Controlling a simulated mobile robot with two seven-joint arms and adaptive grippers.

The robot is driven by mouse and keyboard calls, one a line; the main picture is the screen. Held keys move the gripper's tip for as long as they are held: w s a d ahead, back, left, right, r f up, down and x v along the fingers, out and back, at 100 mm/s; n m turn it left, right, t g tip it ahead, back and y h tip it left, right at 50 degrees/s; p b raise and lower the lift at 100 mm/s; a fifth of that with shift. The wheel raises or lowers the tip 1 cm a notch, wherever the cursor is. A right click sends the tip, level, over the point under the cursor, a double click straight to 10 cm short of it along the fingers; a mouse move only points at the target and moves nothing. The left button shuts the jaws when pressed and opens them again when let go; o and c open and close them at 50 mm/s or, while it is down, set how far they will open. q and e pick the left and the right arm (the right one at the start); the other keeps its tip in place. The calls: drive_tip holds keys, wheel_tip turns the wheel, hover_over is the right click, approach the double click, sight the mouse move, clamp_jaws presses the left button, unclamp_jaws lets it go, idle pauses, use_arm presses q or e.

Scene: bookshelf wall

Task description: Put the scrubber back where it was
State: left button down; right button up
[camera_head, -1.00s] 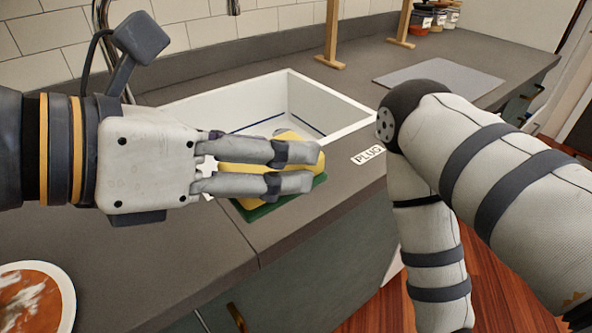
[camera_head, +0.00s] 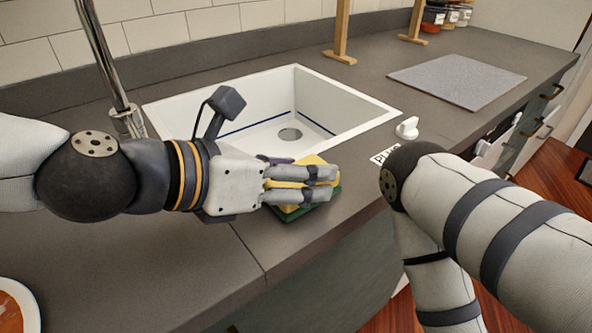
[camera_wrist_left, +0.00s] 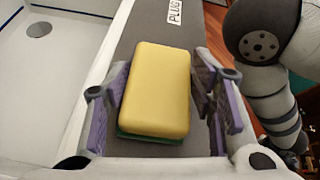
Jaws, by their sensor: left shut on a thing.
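The scrubber is a yellow sponge with a green underside. In the head view the scrubber (camera_head: 311,161) is at the counter strip in front of the sink, partly hidden by my fingers. My left gripper (camera_head: 330,184) is shut on it from the left. In the left wrist view the scrubber (camera_wrist_left: 157,88) lies between the two purple-padded fingers (camera_wrist_left: 163,110), yellow side up. I cannot tell whether its underside touches the counter. My right arm (camera_head: 440,200) shows at the right, but its gripper is out of view.
The white sink (camera_head: 345,107) with its drain is just behind the scrubber. A PLUG label (camera_head: 381,157) and white plug (camera_head: 407,128) are to the right. A grey mat (camera_head: 457,79) lies farther back. A faucet (camera_head: 108,70) stands at left, and a bowl (camera_head: 14,305) is at lower left.

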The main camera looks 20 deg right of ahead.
use_arm(q)
drive_tip(key=shift+f, duration=0.2)
drive_tip(key=c, duration=0.7)
unclamp_jaws()
drive_tip(key=shift+r, duration=0.1)
drive_tip(key=shift+a+r, duration=0.2)
drive_tip(key=shift+r, duration=0.1)
drive_tip(key=p+v, duration=0.2)
drive_tip(key=v, duration=0.9)
drive_tip(key=shift+d+r, duration=0.15)
drive_tip(key=shift+s+a+p, duration=0.15)
drive_tip(key=shift+a+p, duration=0.15)
drive_tip(key=shift+a, duration=0.05)
use_arm(e)
drive_tip(key=shift+t, duration=0.7)
drive_tip(key=w+r, duration=0.3)
drive_tip(key=shift+w+r, duration=0.1)
